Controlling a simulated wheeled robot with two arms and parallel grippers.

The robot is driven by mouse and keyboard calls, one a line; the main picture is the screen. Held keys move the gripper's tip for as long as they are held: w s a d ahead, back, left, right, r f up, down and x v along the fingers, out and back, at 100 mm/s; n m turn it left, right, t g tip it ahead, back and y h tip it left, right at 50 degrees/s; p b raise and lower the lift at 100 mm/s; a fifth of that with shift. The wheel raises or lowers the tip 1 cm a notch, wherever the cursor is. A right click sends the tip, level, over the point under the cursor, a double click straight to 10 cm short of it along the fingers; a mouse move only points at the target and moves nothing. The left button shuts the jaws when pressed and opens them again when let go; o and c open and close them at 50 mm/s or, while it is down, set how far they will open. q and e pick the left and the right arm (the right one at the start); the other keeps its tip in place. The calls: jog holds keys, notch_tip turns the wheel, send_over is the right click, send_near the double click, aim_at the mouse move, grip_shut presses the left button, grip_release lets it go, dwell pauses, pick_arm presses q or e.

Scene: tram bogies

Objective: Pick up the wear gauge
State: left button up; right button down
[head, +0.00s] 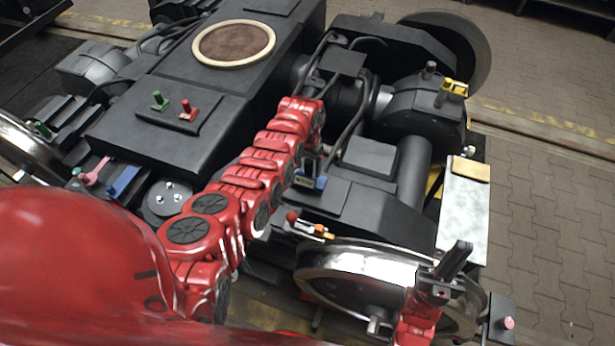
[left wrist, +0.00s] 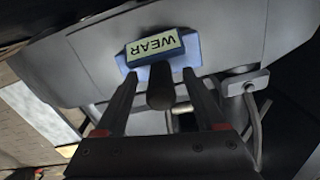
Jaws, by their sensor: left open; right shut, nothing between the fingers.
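The wear gauge (left wrist: 158,48) is a blue block with a pale label reading WEAR and a dark round handle, seen in the left wrist view. My left gripper (left wrist: 162,92) is open, with one finger on each side of the handle and a gap to each. In the head view the gauge (head: 312,183) shows as a small blue piece on the dark bogie frame, just below my left gripper (head: 309,163), which partly hides it. My right gripper (head: 457,258) is shut and empty, above the shiny wheel at the lower right.
An orange-and-red tool (head: 318,231) lies near the wheel (head: 365,262). Green (head: 160,101) and red (head: 188,111) handled pieces stand on the dark box. Another blue piece (head: 123,181) and a pink one (head: 94,172) are at left. A yellow piece (head: 455,88) sits upper right.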

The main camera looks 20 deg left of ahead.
pick_arm(q)
jog(key=shift+f+b, duration=0.4)
jog(key=shift+f, duration=0.7)
jog(key=shift+r, duration=0.1)
grip_shut()
